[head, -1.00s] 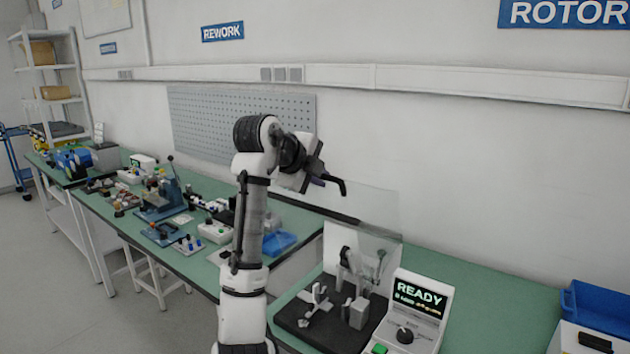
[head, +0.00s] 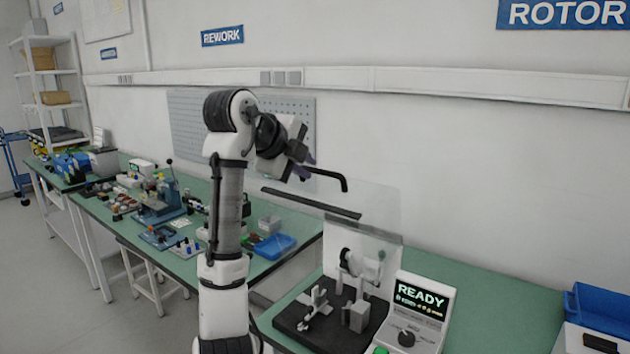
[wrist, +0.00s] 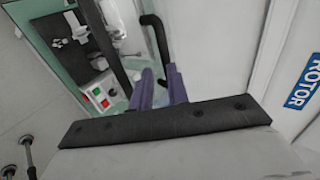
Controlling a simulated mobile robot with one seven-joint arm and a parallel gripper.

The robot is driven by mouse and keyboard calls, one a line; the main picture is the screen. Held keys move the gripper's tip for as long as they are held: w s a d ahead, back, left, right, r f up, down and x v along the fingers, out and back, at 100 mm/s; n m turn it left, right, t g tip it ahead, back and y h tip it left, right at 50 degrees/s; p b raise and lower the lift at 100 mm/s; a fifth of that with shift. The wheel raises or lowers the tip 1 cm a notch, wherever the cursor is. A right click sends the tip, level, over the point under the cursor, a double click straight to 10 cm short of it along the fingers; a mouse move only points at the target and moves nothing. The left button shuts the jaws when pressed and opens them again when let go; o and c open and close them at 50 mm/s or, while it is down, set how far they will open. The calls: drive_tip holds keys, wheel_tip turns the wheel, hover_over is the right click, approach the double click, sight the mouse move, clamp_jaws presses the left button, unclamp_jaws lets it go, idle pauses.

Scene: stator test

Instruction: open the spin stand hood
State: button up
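The spin stand (head: 330,325) is on the green bench, with a dark base and light fixtures. Its clear hood (head: 375,205) is raised, with a black bar (head: 310,202) along its edge and a bent black handle (head: 330,176). The stand's base area stands uncovered at the front. My gripper (head: 305,165) is at the left end of the handle. In the wrist view the two purple fingers of my gripper (wrist: 158,72) are apart, close to the handle (wrist: 158,38). I cannot tell whether the handle lies between them or just beside them.
A control box (head: 415,312) with a READY screen stands right of the stand. A blue bin (head: 598,307) is at the far right. A blue tray (head: 272,245) and several tools lie on the left bench. The wall is close behind the hood.

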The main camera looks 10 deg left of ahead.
drive_tip(key=b+v, duration=0.1)
drive_tip(key=v, duration=0.6)
drive_tip(key=shift+s+a+r+b, duration=0.2)
drive_tip(key=shift+s+b, duration=0.1)
